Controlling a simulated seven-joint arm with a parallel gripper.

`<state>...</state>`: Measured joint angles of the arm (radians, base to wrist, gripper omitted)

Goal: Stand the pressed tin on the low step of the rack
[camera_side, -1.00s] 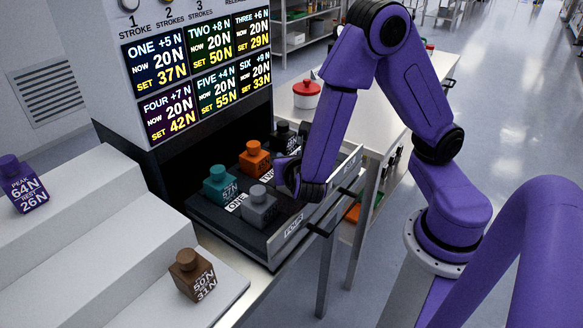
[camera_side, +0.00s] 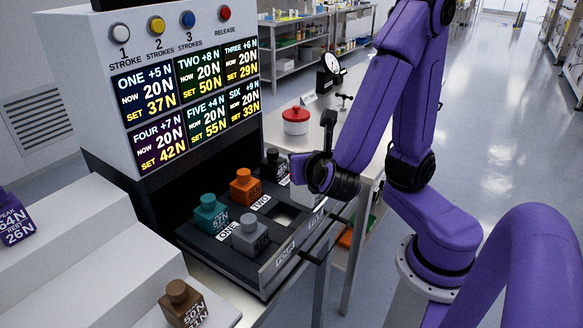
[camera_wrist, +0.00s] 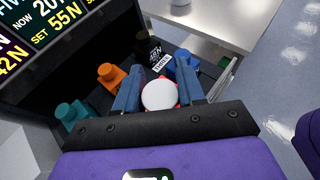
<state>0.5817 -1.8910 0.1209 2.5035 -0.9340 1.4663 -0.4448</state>
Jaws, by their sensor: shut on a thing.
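My gripper (camera_side: 305,174) is shut on a pale tin (camera_side: 301,196) above the right part of the drawer tray (camera_side: 262,281). In the wrist view the held tin (camera_wrist: 159,94) shows a round white top with red at its edge, between the blue fingers (camera_wrist: 160,88). Its label cannot be read. A round empty socket (camera_side: 284,219) shows in the tray below it. The white stepped rack (camera_side: 75,245) is at the left. A brown tin (camera_side: 184,304) stands on its low step and a purple tin (camera_side: 14,226) on a higher step.
Teal (camera_side: 210,214), grey (camera_side: 250,235), orange (camera_side: 245,188) and black (camera_side: 273,166) tins stand in the tray; a blue tin (camera_wrist: 182,64) shows in the wrist view. The press panel (camera_side: 185,90) rises behind.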

